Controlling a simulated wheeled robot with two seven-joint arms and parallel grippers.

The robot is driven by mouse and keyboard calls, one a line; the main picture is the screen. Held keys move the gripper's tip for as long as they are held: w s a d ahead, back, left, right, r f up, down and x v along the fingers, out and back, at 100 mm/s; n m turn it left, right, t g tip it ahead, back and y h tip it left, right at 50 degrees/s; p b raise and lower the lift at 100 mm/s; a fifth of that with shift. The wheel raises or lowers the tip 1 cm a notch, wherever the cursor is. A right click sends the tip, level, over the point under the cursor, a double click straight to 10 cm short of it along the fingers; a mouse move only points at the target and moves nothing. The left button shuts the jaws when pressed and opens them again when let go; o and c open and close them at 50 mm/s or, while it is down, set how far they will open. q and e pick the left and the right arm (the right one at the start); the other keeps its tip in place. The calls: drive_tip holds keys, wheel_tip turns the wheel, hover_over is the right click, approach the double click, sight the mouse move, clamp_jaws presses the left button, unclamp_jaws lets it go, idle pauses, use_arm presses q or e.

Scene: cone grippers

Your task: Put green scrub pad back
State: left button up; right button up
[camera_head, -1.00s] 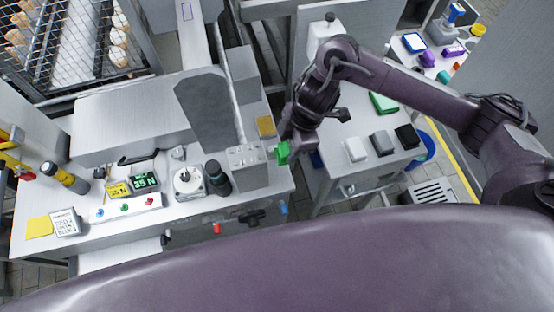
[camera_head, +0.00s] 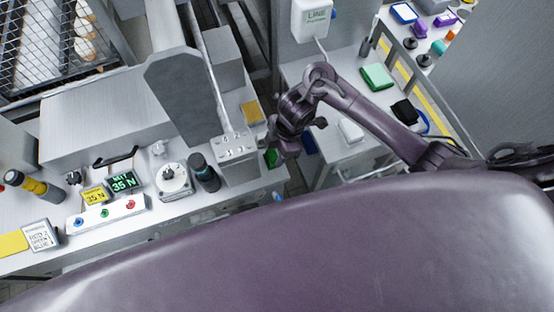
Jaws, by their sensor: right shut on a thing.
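My right gripper (camera_head: 277,152) reaches over the gap between the left bench and the right table. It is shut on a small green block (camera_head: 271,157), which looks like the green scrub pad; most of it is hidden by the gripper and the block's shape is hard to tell. It hangs beside the front right corner of the metal post block on the bench. My left gripper is not in view.
The left bench holds a metal post block (camera_head: 238,147), a yellow pad (camera_head: 251,112), a dark cylinder (camera_head: 204,172), a scale (camera_head: 174,180) and a button box (camera_head: 105,214).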

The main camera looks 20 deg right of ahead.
drive_tip(key=shift+s+f, duration=0.1)
drive_tip(key=shift+f, duration=0.35)
drive_tip(key=shift+d+b+x, duration=0.25)
drive_tip(key=shift+b+x, duration=0.35)
drive_tip(key=shift+x, duration=0.5)
drive_tip(key=shift+f, duration=0.4)
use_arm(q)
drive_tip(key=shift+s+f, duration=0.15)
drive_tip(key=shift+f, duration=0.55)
use_arm(e)
drive_tip(key=shift+f, duration=0.1)
drive_tip(key=shift+f, duration=0.15)
drive_tip(key=o, duration=0.9)
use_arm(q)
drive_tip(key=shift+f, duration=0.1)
use_arm(e)
drive_tip(key=shift+o, duration=0.2)
